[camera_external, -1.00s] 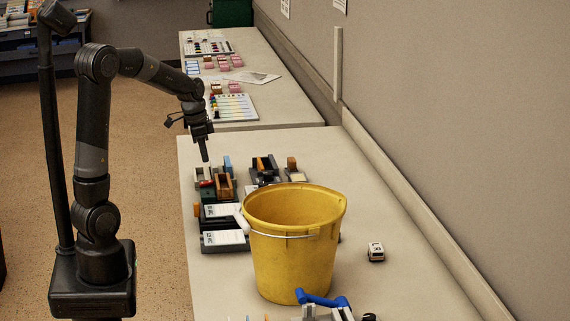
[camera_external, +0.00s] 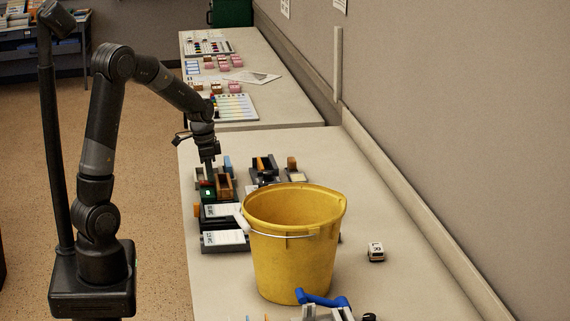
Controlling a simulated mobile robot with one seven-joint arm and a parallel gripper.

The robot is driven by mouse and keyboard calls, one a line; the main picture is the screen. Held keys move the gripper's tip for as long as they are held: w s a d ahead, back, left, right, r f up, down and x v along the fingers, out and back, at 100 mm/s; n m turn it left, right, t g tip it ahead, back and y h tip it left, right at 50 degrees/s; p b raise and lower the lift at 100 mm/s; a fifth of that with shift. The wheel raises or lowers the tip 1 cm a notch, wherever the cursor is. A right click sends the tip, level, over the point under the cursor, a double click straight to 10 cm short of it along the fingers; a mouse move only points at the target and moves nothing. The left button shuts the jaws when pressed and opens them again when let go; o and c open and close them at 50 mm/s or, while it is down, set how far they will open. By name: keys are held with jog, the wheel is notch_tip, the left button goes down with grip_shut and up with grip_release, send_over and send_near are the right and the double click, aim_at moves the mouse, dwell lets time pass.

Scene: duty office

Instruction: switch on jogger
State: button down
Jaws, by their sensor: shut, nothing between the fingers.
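A small dark green device (camera_external: 208,194), which I take to be the jogger, stands among desk items near the left edge of the near table. A bright whitish-green light shows on its face. My gripper (camera_external: 209,174) is shut and empty, pointing down right at the top of this device. I cannot tell whether the fingertips touch it. The fingers hide part of its upper side.
A large yellow bucket (camera_external: 292,250) stands close in front. Tape dispensers, an orange-brown one (camera_external: 225,187) among them, crowd the device. Boxes with white labels (camera_external: 222,238) lie nearer.

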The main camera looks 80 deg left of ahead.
aim_at(201, 181)
jog(key=shift+s+f, duration=0.1)
jog(key=shift+s, duration=0.85)
jog(key=shift+r, duration=0.25)
notch_tip(201, 181, up, 14)
jog(key=s, duration=0.2)
jog(key=shift+s+f, duration=0.15)
jog(key=shift+f, duration=0.05)
jog(key=shift+w+a+r+t, duration=0.1)
jog(key=shift+w+t, duration=0.3)
jog(key=shift+w, duration=0.3)
jog(key=f, duration=0.4)
jog(key=w+f, duration=0.1)
jog(key=f, duration=0.4)
jog(key=w+f, duration=0.1)
jog(key=f, duration=0.3)
jog(key=shift+w+f, duration=0.2)
jog(key=shift+f, duration=0.2)
